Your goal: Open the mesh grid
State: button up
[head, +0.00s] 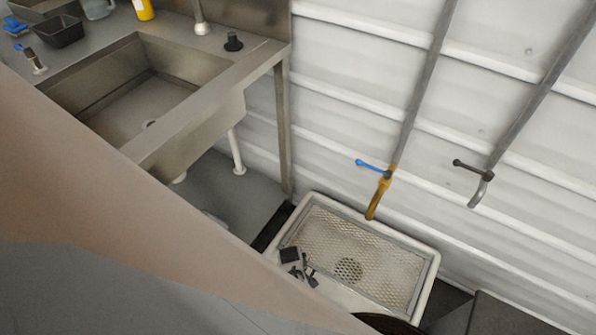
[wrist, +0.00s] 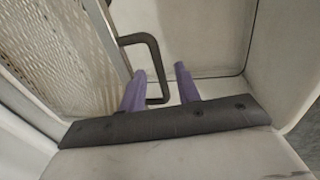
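The mesh grid (head: 375,255) lies flat in its frame in the white basin (head: 428,285) on the floor. In the wrist view the mesh (wrist: 65,50) fills the upper left. A bent black handle (wrist: 154,58) sticks out from the grid's frame edge. My gripper (wrist: 160,68) has two purple fingers, spread apart. The handle's long leg shows between them, with a gap to the right finger; I cannot tell whether the left finger touches it. In the head view, small dark parts (head: 302,270) sit by the grid's left edge; which are gripper or handle is unclear.
A metal sink (head: 150,100) on a steel bench stands at upper left. A pipe with a blue-handled tap (head: 375,168) and a dark-handled tap (head: 472,170) hang from the white wall above the basin. My arm covers the lower left of the head view.

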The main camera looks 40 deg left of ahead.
jog(key=shift+f, duration=0.15)
grip_shut()
dwell(0.4)
